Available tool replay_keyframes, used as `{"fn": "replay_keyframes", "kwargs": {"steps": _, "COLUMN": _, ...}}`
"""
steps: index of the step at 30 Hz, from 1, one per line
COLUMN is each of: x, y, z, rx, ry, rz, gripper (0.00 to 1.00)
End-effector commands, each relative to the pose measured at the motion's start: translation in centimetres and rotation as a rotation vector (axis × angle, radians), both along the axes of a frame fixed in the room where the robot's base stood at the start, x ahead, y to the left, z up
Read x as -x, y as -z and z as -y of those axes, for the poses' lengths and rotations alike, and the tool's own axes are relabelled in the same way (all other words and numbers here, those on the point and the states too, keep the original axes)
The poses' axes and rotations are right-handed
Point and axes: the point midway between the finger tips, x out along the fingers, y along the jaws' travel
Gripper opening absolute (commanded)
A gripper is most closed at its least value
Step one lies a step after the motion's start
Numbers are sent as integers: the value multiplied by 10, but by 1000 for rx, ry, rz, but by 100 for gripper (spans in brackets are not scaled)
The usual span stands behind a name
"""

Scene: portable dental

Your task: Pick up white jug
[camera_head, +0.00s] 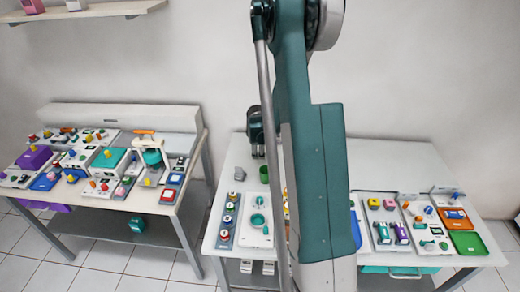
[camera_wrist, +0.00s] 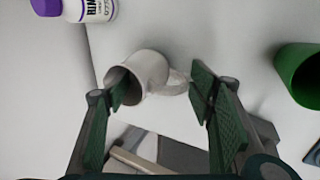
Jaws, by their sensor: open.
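The white jug (camera_wrist: 150,70) shows in the wrist view, between the two fingers of my gripper (camera_wrist: 160,92). Its dark mouth faces the left finger and its handle points to the right finger. The left fingertip overlaps the mouth in the picture. The right finger is near the handle; I cannot tell whether either touches. My gripper is open. I cannot tell whether the jug stands or lies. In the head view, my arm hides part of the right table and I cannot clearly pick out the jug.
A green cup (camera_wrist: 300,75) is to the right of the jug and a white bottle with a purple cap (camera_wrist: 90,10) is at upper left. In the head view, the right table (camera_head: 385,160) carries trays of small parts. A second crowded table (camera_head: 180,200) stands left.

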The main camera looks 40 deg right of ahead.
Motion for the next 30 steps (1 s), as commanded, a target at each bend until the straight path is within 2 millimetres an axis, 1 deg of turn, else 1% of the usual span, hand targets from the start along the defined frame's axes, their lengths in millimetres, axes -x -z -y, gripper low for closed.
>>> {"fn": "replay_keyframes", "kwargs": {"steps": 13, "x": 0, "y": 0, "z": 0, "rx": 0, "ry": 0, "rz": 0, "gripper": 54}}
{"fn": "replay_keyframes", "kwargs": {"steps": 14, "x": 0, "y": 0, "z": 0, "rx": 0, "ry": 0, "rz": 0, "gripper": 53}}
{"fn": "replay_keyframes", "kwargs": {"steps": 22, "x": 0, "y": 0, "z": 0, "rx": 0, "ry": 0, "rz": 0, "gripper": 17}}
{"fn": "replay_keyframes", "kwargs": {"steps": 23, "x": 0, "y": 0, "z": 0, "rx": 0, "ry": 0, "rz": 0, "gripper": 15}}
{"fn": "replay_keyframes", "kwargs": {"steps": 30, "x": 0, "y": 0, "z": 0, "rx": 0, "ry": 0, "rz": 0, "gripper": 15}}
